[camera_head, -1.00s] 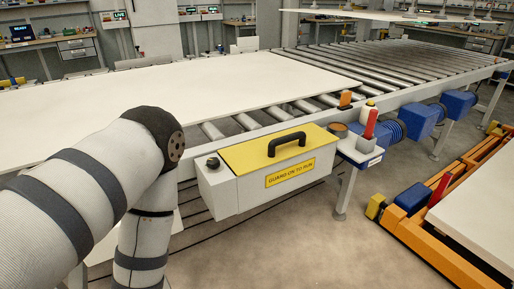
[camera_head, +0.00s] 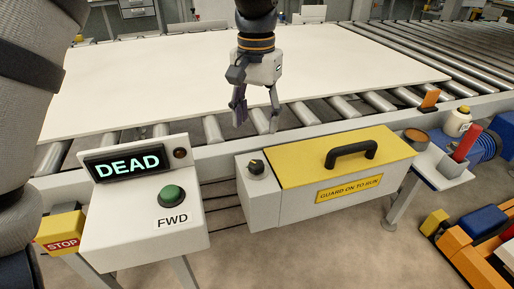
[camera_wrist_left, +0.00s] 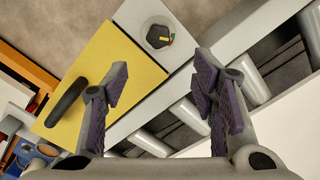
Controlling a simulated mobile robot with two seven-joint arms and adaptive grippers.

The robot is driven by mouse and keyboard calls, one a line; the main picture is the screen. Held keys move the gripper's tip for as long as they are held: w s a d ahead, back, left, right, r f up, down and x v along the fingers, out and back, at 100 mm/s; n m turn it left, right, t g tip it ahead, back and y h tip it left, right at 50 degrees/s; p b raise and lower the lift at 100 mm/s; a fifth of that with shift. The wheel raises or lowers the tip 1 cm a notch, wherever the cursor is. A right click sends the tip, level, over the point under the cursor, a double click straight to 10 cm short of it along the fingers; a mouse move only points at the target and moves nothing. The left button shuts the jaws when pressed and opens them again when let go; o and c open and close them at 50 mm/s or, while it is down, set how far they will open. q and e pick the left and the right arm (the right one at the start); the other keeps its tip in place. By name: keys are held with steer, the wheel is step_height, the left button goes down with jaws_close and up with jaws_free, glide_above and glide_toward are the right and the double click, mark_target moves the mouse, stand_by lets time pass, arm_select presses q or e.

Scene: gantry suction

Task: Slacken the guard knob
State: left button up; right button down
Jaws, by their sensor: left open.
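The guard knob (camera_head: 256,167) is a small dark round knob on the grey box at the left end of the yellow guard cover (camera_head: 300,156). It also shows in the left wrist view (camera_wrist_left: 158,37), dark with small coloured marks, beyond the fingertips. The guard has a black handle and a label reading "GUARD ON TO RUN". My left gripper (camera_head: 256,116) points down over the rollers, behind and above the knob, apart from it. Its purple-padded fingers are open and empty, and they also show in the left wrist view (camera_wrist_left: 160,82). My right gripper is not in view.
A control box with a "DEAD" display (camera_head: 127,166) and green FWD button (camera_head: 171,196) stands left of the guard. A yellow STOP box (camera_head: 61,232) is beside it. A white board (camera_head: 230,75) lies on the rollers. A red-handled item (camera_head: 467,142) stands at right.

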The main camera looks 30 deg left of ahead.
mark_target(257, 163)
arm_select(q)
steer(key=f, duration=1.1)
steer(key=shift+s+d, duration=0.15)
steer(key=shift+s, duration=0.1)
steer(key=c, duration=1.2)
